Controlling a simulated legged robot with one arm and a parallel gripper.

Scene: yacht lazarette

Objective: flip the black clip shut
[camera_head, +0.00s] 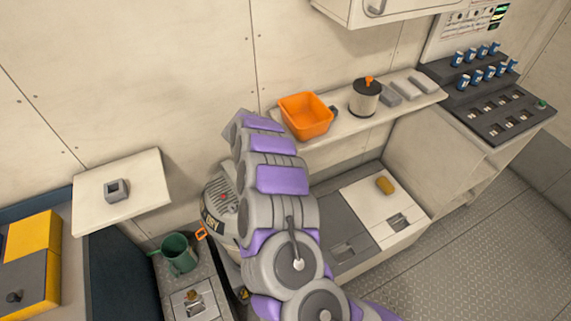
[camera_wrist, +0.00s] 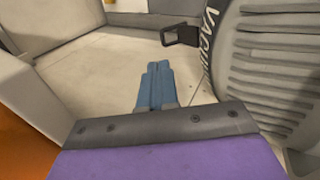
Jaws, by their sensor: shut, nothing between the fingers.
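The black clip (camera_wrist: 182,36) shows in the wrist view as a dark squarish loop. It sticks out to the left from the side of the grey ribbed vacuum (camera_wrist: 265,65), beside its lettering. My gripper (camera_wrist: 157,66) has its blue fingers together with nothing between them. In that picture the fingertips are below and left of the clip, apart from it. In the head view the vacuum (camera_head: 219,202) stands partly behind my arm. My gripper and the black clip are hidden there. An orange clip (camera_head: 201,234) sticks out from the vacuum's near left side.
A green mug (camera_head: 179,254) stands on a narrow grey unit left of the vacuum. A shelf behind holds an orange bin (camera_head: 306,116) and a canister (camera_head: 365,97). A small wall shelf (camera_head: 140,176) is at left. Open floor (camera_head: 480,210) lies at right.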

